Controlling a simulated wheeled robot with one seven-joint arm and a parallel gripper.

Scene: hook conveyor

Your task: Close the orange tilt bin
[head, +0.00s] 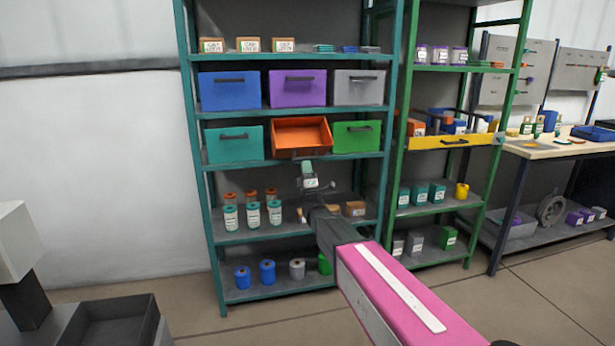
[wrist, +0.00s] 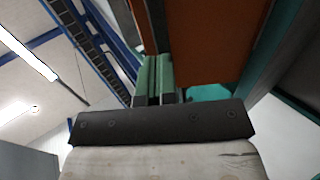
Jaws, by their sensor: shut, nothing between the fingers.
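The orange tilt bin (head: 301,137) sits in the middle of the shelf row between a teal bin and a green bin. It is tilted forward, with its open inside showing in the head view. My gripper (head: 307,166) is just below the bin's front, with its fingers pointing up. In the wrist view my gripper (wrist: 153,75) has its green fingers together, with nothing seen between them. An orange surface of the bin (wrist: 215,40) is right above and beside the fingers. I cannot tell whether they touch it.
A teal bin (head: 235,143) and a green bin (head: 356,137) flank the orange one, both closed. Blue (head: 230,92), purple (head: 297,90) and grey (head: 360,88) bins stand on the shelf above. Labelled bottles (head: 253,214) and small boxes (head: 355,208) stand on the shelf below.

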